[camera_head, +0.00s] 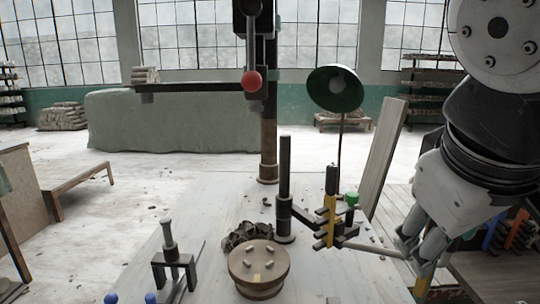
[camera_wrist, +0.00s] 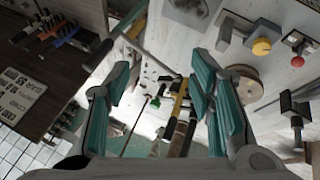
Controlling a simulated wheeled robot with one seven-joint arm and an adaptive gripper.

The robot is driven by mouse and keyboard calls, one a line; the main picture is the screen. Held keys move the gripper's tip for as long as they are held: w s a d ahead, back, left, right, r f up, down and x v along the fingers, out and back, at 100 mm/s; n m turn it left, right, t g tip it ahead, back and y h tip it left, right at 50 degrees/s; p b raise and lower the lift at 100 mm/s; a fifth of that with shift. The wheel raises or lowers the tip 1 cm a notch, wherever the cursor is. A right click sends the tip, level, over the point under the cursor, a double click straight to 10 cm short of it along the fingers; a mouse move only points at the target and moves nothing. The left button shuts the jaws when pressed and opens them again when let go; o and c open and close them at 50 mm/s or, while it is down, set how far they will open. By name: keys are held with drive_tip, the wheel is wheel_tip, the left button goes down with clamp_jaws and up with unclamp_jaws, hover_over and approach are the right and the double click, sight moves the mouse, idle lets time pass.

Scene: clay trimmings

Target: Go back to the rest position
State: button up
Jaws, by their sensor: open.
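My gripper (camera_head: 410,262) hangs at the right of the head view, beside the worktable's right edge. In the wrist view my gripper (camera_wrist: 163,98) shows two teal-padded fingers spread wide, with nothing between the pads. A round wooden block (camera_head: 259,284) stands on the worktable, with several small pale pieces on top. It also shows in the wrist view (camera_wrist: 243,98), partly behind the right finger. A dark crumpled heap (camera_head: 240,236) lies behind the block. My gripper is well apart from both.
A post holds a yellow-and-black clamp (camera_head: 327,220) near my gripper. A green lamp (camera_head: 335,90) and a leaning board (camera_head: 384,155) stand behind. A press with a red knob (camera_head: 252,81) rises at the back. A dark bench (camera_wrist: 40,60) with tools is left in the wrist view.

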drive_tip(key=s+f+m+g+y, duration=0.3)
drive_tip(key=s+f+g, duration=0.1)
drive_tip(key=s+f, duration=0.8)
wheel_tip(320, 180, up, 15)
drive_tip(key=w+t+p, duration=0.1)
drive_tip(key=t+p, duration=0.1)
drive_tip(key=p, duration=1.2)
drive_tip(key=shift+w+d+f+t, duration=0.15)
drive_tip(key=shift+f+t, duration=0.05)
drive_tip(key=shift+t, duration=0.2)
drive_tip(key=shift+w, duration=0.1)
